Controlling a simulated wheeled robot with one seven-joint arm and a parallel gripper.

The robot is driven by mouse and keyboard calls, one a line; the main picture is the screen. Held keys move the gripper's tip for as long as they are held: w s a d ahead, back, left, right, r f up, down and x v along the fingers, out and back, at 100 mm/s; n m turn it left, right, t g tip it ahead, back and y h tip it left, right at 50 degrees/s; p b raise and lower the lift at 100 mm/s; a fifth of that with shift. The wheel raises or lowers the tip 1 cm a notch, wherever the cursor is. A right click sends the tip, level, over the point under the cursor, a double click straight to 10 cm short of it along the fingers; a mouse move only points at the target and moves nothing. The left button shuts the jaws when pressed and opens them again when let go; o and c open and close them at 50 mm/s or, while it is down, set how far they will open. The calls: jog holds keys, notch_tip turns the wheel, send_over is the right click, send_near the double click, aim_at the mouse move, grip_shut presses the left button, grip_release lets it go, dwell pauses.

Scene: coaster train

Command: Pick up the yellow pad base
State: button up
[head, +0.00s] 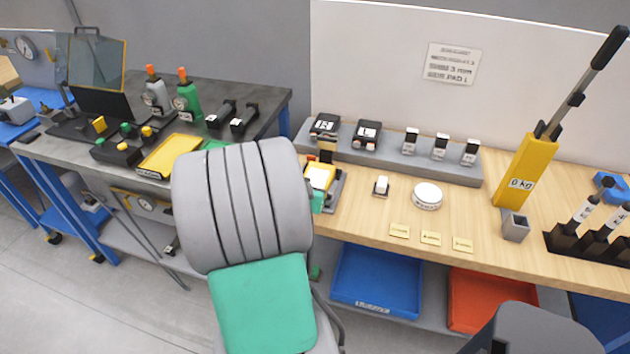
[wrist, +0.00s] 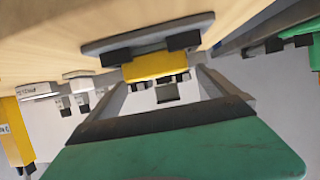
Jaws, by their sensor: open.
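The yellow pad base (head: 320,175) appears to be the small yellow block with a pale top on a grey plate, near the left end of the wooden bench. In the wrist view the yellow block (wrist: 155,67) sits against the grey plate (wrist: 150,33), with black blocks at both ends. My gripper (wrist: 162,81) is open, with its grey fingers spread apart just short of the block. Nothing shows between the fingers as held. In the head view my grey and green arm hides most of the gripper and part of the plate.
A small white-topped piece (head: 381,186) and a round white tin (head: 427,196) stand to the right. A grey riser (head: 400,160) with dark devices runs behind. A yellow tray (head: 170,155) lies on the dark bench at left. A yellow lever tool (head: 525,170) stands farther right.

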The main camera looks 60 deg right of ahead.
aim_at(316, 180)
jog(key=x, duration=0.2)
jog(key=p+x, duration=0.1)
jog(key=x, duration=0.2)
jog(key=shift+s+a+f, duration=0.1)
jog(key=shift+a+f, duration=0.05)
jog(key=shift+f, duration=0.1)
jog(key=shift+c, duration=0.2)
jog(key=c, duration=1.7)
jog(key=shift+c, duration=0.3)
jog(key=shift+r, duration=0.15)
